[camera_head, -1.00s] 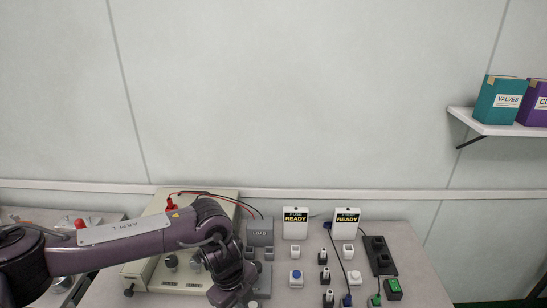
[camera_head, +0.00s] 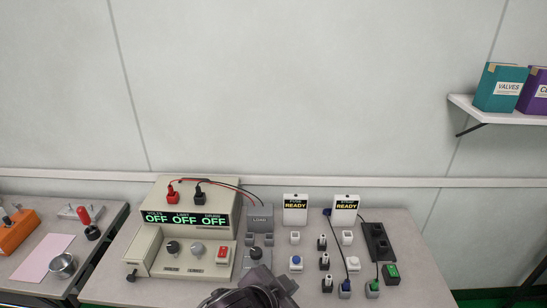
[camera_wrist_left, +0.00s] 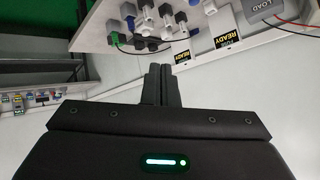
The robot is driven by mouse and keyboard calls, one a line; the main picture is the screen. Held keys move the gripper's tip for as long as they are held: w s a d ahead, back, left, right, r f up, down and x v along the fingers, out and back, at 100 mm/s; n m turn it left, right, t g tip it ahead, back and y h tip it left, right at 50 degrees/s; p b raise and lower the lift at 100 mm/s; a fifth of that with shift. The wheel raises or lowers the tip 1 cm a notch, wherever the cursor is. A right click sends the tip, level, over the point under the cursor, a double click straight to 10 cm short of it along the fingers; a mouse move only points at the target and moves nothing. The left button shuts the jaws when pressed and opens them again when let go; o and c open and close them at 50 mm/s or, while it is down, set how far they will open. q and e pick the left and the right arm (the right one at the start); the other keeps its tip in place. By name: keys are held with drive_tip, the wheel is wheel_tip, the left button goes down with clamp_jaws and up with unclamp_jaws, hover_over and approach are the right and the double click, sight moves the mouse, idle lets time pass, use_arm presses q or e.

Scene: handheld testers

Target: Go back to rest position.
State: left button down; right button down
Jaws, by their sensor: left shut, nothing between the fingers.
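My left gripper (camera_wrist_left: 158,84) shows in the left wrist view, with its two dark fingers together and nothing between them. It is apart from the table, whose devices appear upside down beyond the fingers. In the head view only a dark part of my arm shows at the bottom edge, in front of the table; the left fingers cannot be made out there. My right gripper is in neither view.
A beige power unit (camera_head: 147,243) reading OFF, a grey LOAD box (camera_head: 260,214), two READY signs (camera_head: 295,203) (camera_head: 346,204) and several small switches stand on the table (camera_head: 408,262). A side table (camera_head: 98,227) is at left. A wall shelf (camera_head: 490,112) holds boxes at right.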

use_arm(q)
drive_tip(key=s+a+f+n+g+y, duration=0.2)
drive_tip(key=s+a+f+n, duration=0.15)
drive_tip(key=a, duration=0.45)
drive_tip(key=s+a+f+n+g+y, duration=0.1)
drive_tip(key=s+a+f+n+y, duration=0.15)
drive_tip(key=s+a, duration=0.35)
drive_tip(key=s+a+f+n+g+y, duration=0.2)
drive_tip(key=s+a+f+n, duration=0.1)
drive_tip(key=a, duration=0.6)
wheel_tip(320, 180, down, 30)
drive_tip(key=s+g, duration=0.1)
drive_tip(key=s, duration=0.1)
drive_tip(key=s+a+f+g, duration=0.1)
drive_tip(key=s+a+f, duration=0.2)
drive_tip(key=s+f, duration=1.4)
drive_tip(key=shift+s+f, duration=0.35)
drive_tip(key=shift+s, duration=0.75)
